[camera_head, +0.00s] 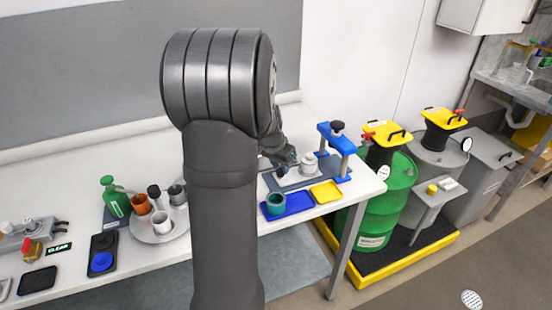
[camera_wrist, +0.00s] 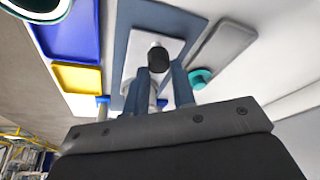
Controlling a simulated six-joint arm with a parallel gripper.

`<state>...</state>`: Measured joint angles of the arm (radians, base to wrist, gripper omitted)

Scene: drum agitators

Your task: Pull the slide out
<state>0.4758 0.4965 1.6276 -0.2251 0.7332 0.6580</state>
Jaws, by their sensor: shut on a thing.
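My gripper (camera_head: 284,157) is low over the grey-blue base plate (camera_head: 270,182) at the right end of the bench. In the wrist view its two blue-grey fingers (camera_wrist: 159,88) are shut on a black-topped knob (camera_wrist: 158,58). The knob stands over a pale plate (camera_wrist: 130,66) that looks like the slide, on the blue base. The fingers and the gripper body hide the near part of the slide. In the head view my arm hides most of the slide, so how far it is out cannot be told.
A blue press frame (camera_head: 344,152) and a grey weight (camera_head: 309,161) stand close right of my gripper. Blue (camera_head: 290,205) and yellow (camera_head: 326,192) trays lie in front. A green drum (camera_head: 388,205) stands beyond the bench edge.

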